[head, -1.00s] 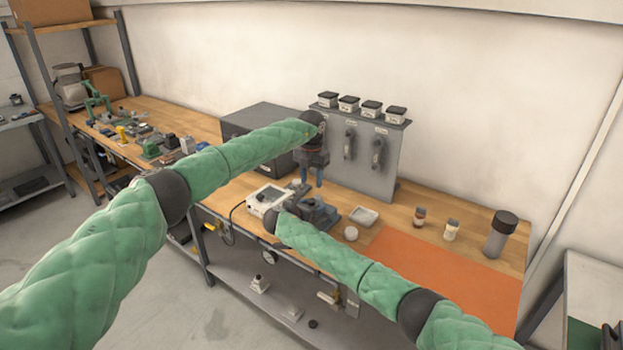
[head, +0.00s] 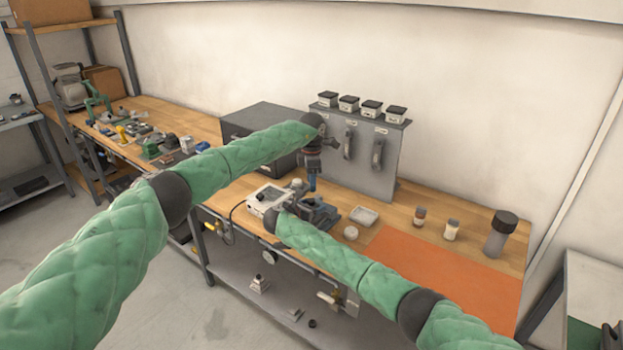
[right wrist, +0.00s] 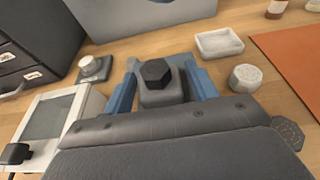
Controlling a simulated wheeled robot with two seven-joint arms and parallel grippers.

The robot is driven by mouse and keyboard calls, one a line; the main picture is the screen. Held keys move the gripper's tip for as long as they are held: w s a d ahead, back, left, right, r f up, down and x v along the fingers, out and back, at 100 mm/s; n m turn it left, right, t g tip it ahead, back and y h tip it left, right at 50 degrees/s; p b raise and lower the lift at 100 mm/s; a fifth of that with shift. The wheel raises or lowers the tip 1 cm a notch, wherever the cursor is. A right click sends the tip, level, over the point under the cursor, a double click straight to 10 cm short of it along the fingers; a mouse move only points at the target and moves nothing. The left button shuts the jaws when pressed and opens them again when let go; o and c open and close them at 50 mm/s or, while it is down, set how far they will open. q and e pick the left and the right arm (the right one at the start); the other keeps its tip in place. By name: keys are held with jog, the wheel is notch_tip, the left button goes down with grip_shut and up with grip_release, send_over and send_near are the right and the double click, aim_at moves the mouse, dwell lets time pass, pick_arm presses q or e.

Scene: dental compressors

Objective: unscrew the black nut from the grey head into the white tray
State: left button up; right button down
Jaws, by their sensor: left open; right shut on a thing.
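The black hex nut (right wrist: 155,72) sits on top of the grey head (right wrist: 163,93) in the right wrist view. My right gripper (right wrist: 164,88) is shut on the grey head, with a blue finger on each side of it. The white tray (head: 363,216) lies on the bench to the right of the fixture; it also shows in the right wrist view (right wrist: 219,44). My left gripper (head: 312,186) points down above the fixture area, open and apparently empty. Its fingers overlap in the head view, and I do not see it over the nut in the right wrist view.
A white round container (head: 351,233) stands near the tray, beside an orange mat (head: 445,262). A device with a screen (head: 268,199) is left of the fixture. A grey upright panel (head: 365,155) and a dark drawer box (head: 262,132) stand behind. Small bottles stand at right.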

aim_at(311, 200)
pick_arm(q)
jog(key=shift+f, duration=3.6)
pick_arm(e)
jog(key=shift+f, duration=0.1)
pick_arm(q)
grip_shut()
pick_arm(e)
jog(key=shift+s+a, duration=0.1)
pick_arm(q)
jog(key=shift+a+r+n, duration=0.1)
jog(key=shift+n, duration=1.3)
jog(key=shift+w, duration=0.1)
jog(key=shift+r, duration=0.2)
jog(key=shift+r, duration=0.35)
jog(key=shift+r, duration=0.55)
